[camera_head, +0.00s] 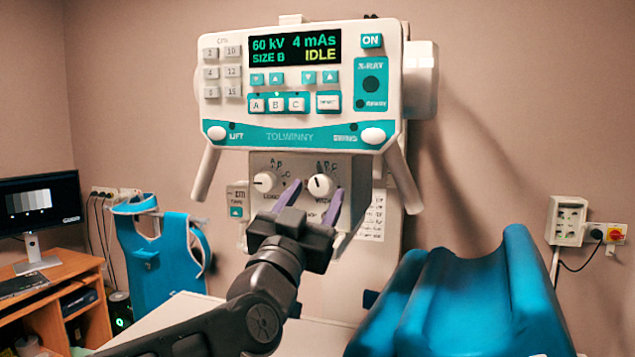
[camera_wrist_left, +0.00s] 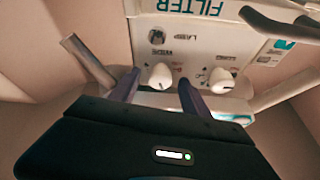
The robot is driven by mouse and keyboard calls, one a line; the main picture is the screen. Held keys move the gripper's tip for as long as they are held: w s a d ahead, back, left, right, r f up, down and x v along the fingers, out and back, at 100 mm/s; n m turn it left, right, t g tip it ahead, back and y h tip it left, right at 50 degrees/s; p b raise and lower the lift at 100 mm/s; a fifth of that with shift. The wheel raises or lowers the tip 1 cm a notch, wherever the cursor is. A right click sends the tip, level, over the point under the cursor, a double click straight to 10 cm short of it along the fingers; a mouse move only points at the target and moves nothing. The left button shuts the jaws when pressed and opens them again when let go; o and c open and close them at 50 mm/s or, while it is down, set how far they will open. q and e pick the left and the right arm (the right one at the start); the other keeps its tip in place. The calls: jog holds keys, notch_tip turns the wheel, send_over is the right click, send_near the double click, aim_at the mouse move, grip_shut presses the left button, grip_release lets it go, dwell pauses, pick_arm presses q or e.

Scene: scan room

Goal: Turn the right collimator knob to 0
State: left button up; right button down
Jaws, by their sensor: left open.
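The right collimator knob (camera_head: 320,185) is a round white knob with a dark pointer mark on the panel below the console. Its pointer looks roughly upright; the scale marks around it are too small to read surely. The left knob (camera_head: 264,182) is beside it. My left gripper (camera_head: 313,194) is open, with its purple fingers on either side of the right knob in the picture. In the left wrist view, which is upside down, the right knob (camera_wrist_left: 160,75) shows between the fingertips (camera_wrist_left: 157,82). I cannot tell whether they touch it. My right gripper is out of view.
The console (camera_head: 290,135) above reads IDLE, and its white handles (camera_head: 206,172) slope down on both sides. A blue padded cradle (camera_head: 470,300) stands at the front right. A desk (camera_head: 60,285) with a monitor and a blue apron-like item (camera_head: 165,250) are at left.

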pick_arm(q)
jog(key=shift+x, duration=0.85)
jog(key=shift+c, duration=0.5)
grip_shut()
